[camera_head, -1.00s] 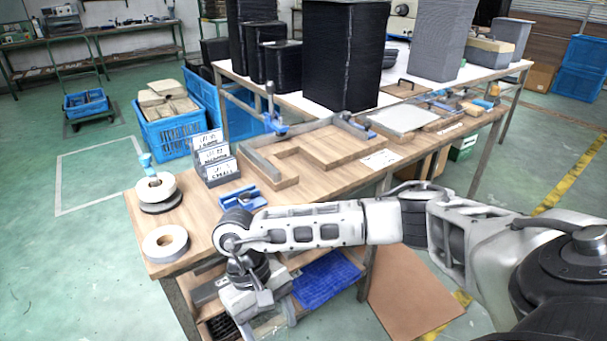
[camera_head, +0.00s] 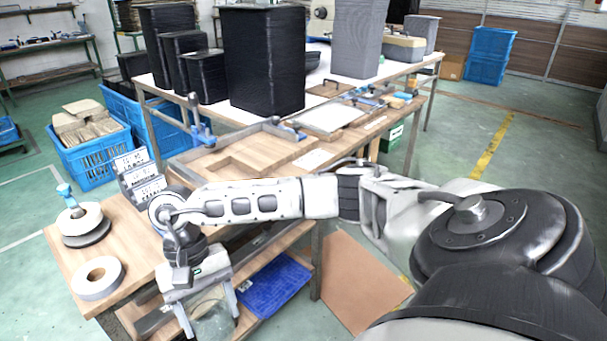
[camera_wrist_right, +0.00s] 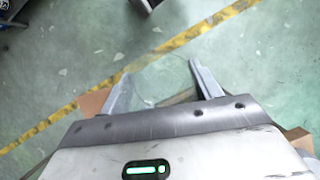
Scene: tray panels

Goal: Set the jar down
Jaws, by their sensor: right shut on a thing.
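My right gripper (camera_head: 210,308) is low in front of the workbench, fingers pointing down. It is shut on a clear, see-through jar (camera_head: 213,325), whose lower part is cut off by the bottom edge of the head view. In the right wrist view the gripper's two fingers (camera_wrist_right: 160,80) stand apart, with the faint clear jar (camera_wrist_right: 155,88) between them and green floor behind. The jar's outline is hard to make out, and I cannot tell whether anything touches its base. My left gripper is not in view.
The wooden workbench (camera_head: 130,240) carries tape rolls (camera_head: 97,277), label signs (camera_head: 140,180) and a wooden frame (camera_head: 245,150). Black bins (camera_head: 262,60) stand on the table behind. A brown board (camera_head: 350,280) lies on the floor.

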